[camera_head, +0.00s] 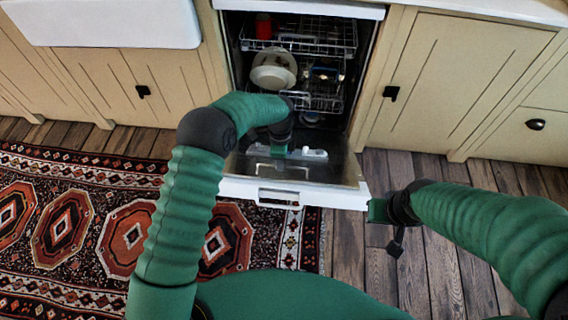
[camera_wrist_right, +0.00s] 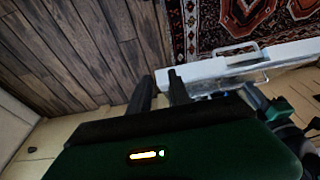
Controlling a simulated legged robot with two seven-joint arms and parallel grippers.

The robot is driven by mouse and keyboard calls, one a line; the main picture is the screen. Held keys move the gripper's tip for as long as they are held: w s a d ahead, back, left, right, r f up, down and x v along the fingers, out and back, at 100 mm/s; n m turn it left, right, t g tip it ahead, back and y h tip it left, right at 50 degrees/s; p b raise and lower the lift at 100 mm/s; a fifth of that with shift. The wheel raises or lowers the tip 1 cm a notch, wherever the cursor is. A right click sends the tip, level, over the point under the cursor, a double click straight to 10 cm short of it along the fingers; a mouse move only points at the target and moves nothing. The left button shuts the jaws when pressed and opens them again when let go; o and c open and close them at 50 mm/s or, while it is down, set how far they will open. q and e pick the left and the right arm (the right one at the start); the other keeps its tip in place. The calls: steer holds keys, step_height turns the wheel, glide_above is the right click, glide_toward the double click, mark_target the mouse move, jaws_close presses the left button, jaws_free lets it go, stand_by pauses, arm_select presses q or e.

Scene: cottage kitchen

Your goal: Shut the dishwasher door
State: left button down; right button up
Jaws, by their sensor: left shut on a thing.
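The dishwasher (camera_head: 368,60) stands open at the middle of the head view, its door (camera_head: 340,196) folded down low and its white front edge towards me. A handle slot (camera_head: 285,198) shows on that edge. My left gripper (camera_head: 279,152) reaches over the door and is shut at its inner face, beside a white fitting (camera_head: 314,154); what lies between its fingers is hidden. My right gripper (camera_head: 376,210) is at the door's right front corner. In the right wrist view its fingers (camera_wrist_right: 160,88) are apart with nothing seen between them, close to the door's end (camera_wrist_right: 200,70).
Inside the dishwasher are racks (camera_head: 300,44) with a red item (camera_head: 263,26) and pale dishes (camera_head: 273,70). Cream cabinets (camera_head: 450,80) flank it. A patterned rug (camera_head: 60,225) covers the floor at left; bare wood floor (camera_head: 440,260) lies at right.

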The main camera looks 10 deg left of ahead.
steer(key=shift+f, duration=0.1)
jaws_close()
steer(key=w+d+f+m+t, duration=0.1)
steer(key=w+d+f+m, duration=0.15)
steer(key=f, duration=0.35)
steer(key=w+d+f+m, duration=0.2)
steer(key=d+f+m, duration=0.15)
steer(key=f, duration=0.25)
step_height(320, 180, down, 9)
steer(key=a+m+t+y, duration=0.2)
steer(key=m, duration=0.5)
steer(key=s+a+f+m+t+h, duration=0.1)
steer(key=s+a+m+t, duration=0.25)
steer(key=m, duration=0.75)
steer(key=s+a+f+m+t+h, duration=0.1)
steer(key=s+a+f+m+t, duration=0.2)
steer(key=m, duration=0.9)
steer(key=w+t, duration=0.1)
steer(key=w, duration=1.2)
steer(key=shift+r, duration=0.4)
